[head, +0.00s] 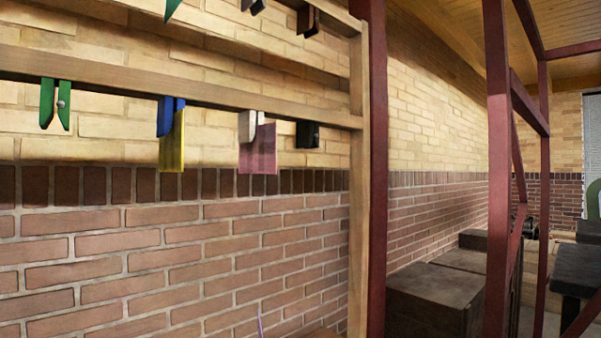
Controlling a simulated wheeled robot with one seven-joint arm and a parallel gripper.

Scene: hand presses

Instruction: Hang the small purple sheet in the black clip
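A black clip (308,134) hangs from the lower wooden rail at its right end, with no sheet seen in it. Another dark clip (308,20) hangs on the upper rail, partly cut off by the top edge. A pinkish-purple sheet (258,152) hangs in a white clip (247,124), just left of the lower black clip. A thin purple sliver (260,326) stands upright at the bottom edge; I cannot tell whether it is a sheet seen edge-on. My gripper is not in view.
On the lower rail (180,90), a blue clip (165,115) holds a yellow sheet (172,148), and a green clip (47,102) shows no sheet. A wooden post (358,200) and dark red frame (376,170) stand to the right. Dark boxes (435,290) lie beyond.

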